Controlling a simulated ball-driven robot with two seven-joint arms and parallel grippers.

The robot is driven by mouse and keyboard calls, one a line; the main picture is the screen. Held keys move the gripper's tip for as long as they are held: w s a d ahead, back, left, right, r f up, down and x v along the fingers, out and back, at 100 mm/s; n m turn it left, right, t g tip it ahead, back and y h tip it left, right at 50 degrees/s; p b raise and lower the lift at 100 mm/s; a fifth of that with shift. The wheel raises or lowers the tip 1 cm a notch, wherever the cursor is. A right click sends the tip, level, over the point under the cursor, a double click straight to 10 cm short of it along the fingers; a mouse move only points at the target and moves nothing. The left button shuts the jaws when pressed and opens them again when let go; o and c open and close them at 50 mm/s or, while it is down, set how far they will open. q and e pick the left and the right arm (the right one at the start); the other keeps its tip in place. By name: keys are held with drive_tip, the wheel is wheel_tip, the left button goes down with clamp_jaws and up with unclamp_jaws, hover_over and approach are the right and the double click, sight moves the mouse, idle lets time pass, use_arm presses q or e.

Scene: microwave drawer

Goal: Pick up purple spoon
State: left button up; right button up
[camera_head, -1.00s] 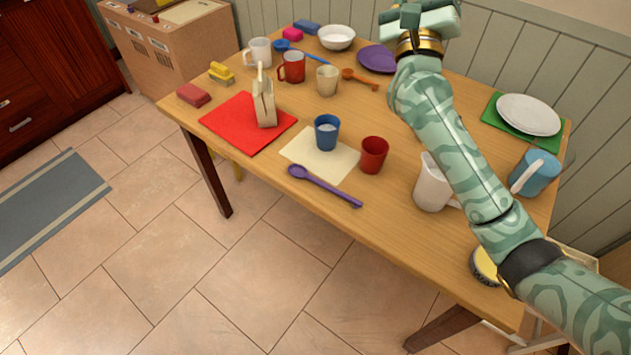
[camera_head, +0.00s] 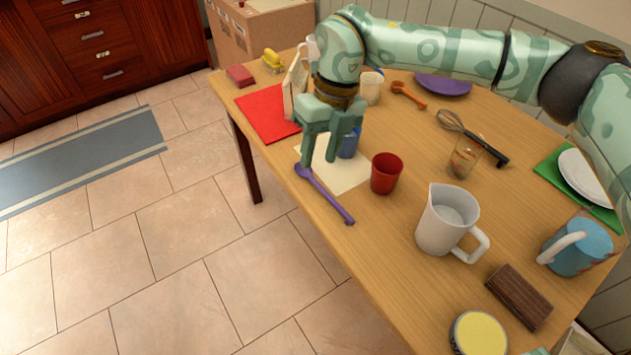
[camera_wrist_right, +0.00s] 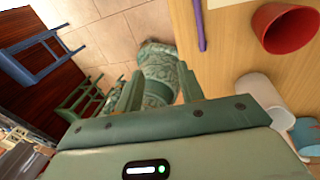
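The purple spoon (camera_head: 328,198) lies on the wooden table near its front edge, with its bowl towards the back left. Its handle shows at the top of the right wrist view (camera_wrist_right: 200,27), up and right of the fingers. My right gripper (camera_head: 320,163) points down over the bowl end of the spoon, and its fingers stand apart with nothing visibly between them. Its fingers also show apart in the right wrist view (camera_wrist_right: 160,92). I cannot tell whether a finger touches the spoon. My left gripper is not in view.
A blue cup (camera_head: 349,146) stands close behind the gripper, partly hidden, on a cream mat (camera_head: 345,176). A red cup (camera_head: 386,173) stands right of the spoon. A white pitcher (camera_head: 446,222) stands farther right. The front table edge is close by.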

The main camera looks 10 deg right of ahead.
drive_tip(key=w+d+t+h, duration=0.2)
drive_tip(key=w+d, duration=0.1)
drive_tip(key=n+b, duration=0.1)
drive_tip(key=b, duration=0.3)
hover_over(334, 201)
drive_tip(key=shift+h, duration=0.3)
drive_tip(key=f, duration=0.7)
drive_tip(key=w+f, duration=0.1)
drive_tip(key=f, duration=0.3)
drive_tip(key=shift+f, duration=0.35)
drive_tip(key=f, duration=0.2)
drive_tip(key=f+b, duration=0.1)
drive_tip(key=s+f+b, duration=0.1)
drive_tip(key=f, duration=0.1)
drive_tip(key=shift+f, duration=0.35)
drive_tip(key=shift+r, duration=0.15)
drive_tip(key=shift+c, duration=0.9)
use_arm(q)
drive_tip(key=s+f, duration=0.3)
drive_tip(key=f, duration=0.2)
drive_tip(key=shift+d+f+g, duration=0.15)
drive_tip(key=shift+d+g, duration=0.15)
use_arm(e)
clamp_jaws()
